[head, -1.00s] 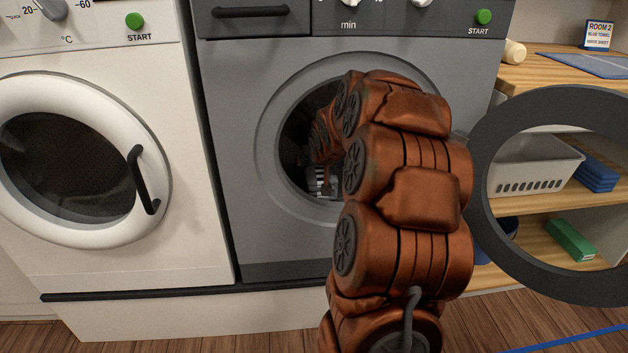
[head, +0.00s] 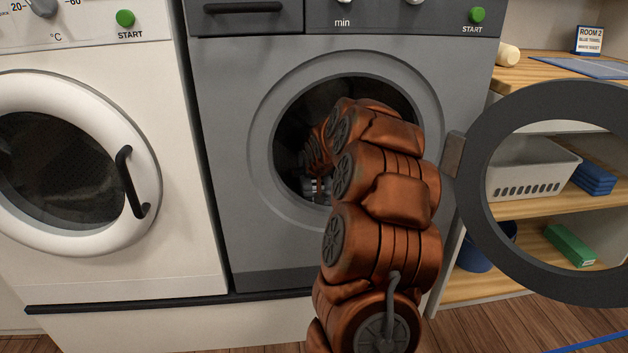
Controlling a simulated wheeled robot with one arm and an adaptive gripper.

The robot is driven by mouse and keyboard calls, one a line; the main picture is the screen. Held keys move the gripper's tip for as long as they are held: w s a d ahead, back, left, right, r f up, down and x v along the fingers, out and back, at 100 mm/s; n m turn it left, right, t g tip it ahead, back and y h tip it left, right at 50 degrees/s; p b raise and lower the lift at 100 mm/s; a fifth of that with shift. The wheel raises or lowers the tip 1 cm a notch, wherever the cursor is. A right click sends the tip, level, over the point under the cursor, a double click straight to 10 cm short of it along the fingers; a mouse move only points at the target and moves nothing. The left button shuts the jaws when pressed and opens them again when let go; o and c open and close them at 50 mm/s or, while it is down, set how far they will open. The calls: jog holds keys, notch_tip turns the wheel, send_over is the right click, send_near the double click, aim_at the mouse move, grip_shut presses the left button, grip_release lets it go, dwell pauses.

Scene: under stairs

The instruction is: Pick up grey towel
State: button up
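My arm reaches through the open round door of the grey machine (head: 255,130) into its dark drum. Only a small part of my gripper (head: 317,188) shows, low in the opening. My own arm hides most of the drum's inside. I cannot see the gripper's fingertips clearly, nor whether they touch anything. I cannot make out a grey towel in this view; the visible drum interior is too dark and covered.
The grey machine's open door ring (head: 480,190) stands to the right of my arm. A white machine (head: 180,230) with a shut door is at the left. Wooden shelves (head: 535,212) at the right hold a basket (head: 530,175), folded blue cloth (head: 594,179) and a green box (head: 570,245).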

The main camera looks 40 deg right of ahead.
jog(key=c, duration=1.1)
